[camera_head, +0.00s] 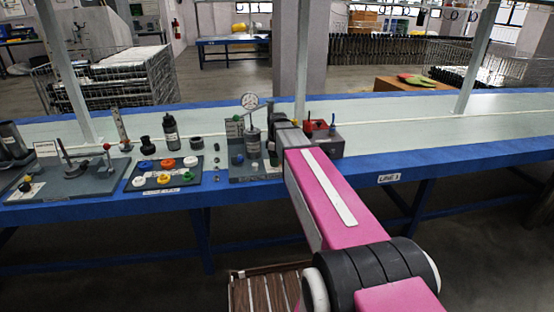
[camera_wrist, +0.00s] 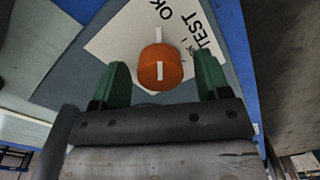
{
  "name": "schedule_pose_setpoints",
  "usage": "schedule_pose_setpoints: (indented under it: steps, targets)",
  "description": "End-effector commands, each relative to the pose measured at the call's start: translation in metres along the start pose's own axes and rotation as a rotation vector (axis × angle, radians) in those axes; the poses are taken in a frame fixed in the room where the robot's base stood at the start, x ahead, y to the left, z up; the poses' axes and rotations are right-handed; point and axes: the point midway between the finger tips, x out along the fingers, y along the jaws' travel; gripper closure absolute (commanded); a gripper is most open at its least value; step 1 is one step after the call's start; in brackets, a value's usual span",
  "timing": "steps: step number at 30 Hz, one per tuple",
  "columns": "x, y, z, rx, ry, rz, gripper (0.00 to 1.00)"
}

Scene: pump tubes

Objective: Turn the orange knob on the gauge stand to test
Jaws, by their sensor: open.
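The orange knob (camera_wrist: 160,68) sits on a pale label (camera_wrist: 110,45) on the grey stand, with a white stripe running up and down the picture. The words "OK" and "TEST" are printed beyond it and to its upper right. My gripper (camera_wrist: 162,60) is open, with one green finger on each side of the knob and a visible gap on both sides. In the head view, the gauge stand (camera_head: 238,172) with its round dial gauge (camera_head: 250,101) is on the bench just left of my gripper's end of the arm. The knob is hidden there.
A dark tray (camera_head: 150,182) of coloured rings and a lever fixture (camera_head: 75,185) are to the left. The bench at right (camera_head: 450,130) is clear.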

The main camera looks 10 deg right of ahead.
Motion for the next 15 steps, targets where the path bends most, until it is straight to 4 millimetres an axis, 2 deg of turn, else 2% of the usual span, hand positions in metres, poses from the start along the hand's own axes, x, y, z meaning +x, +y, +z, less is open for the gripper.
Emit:
schedule_pose_setpoints:
  steps: [2, 3, 7, 15]
  targets:
    - [-0.0002, 0.0, 0.0, 0.0, 0.0, 0.0, 0.31]
    - [-0.0002, 0.0, 0.0, 0.0, 0.0, 0.0, 0.37]
    - [-0.0003, 0.0, 0.0, 0.0, 0.0, 0.0, 0.79]
    - [-0.0005, 0.0, 0.0, 0.011, 0.0, 0.0, 0.8]
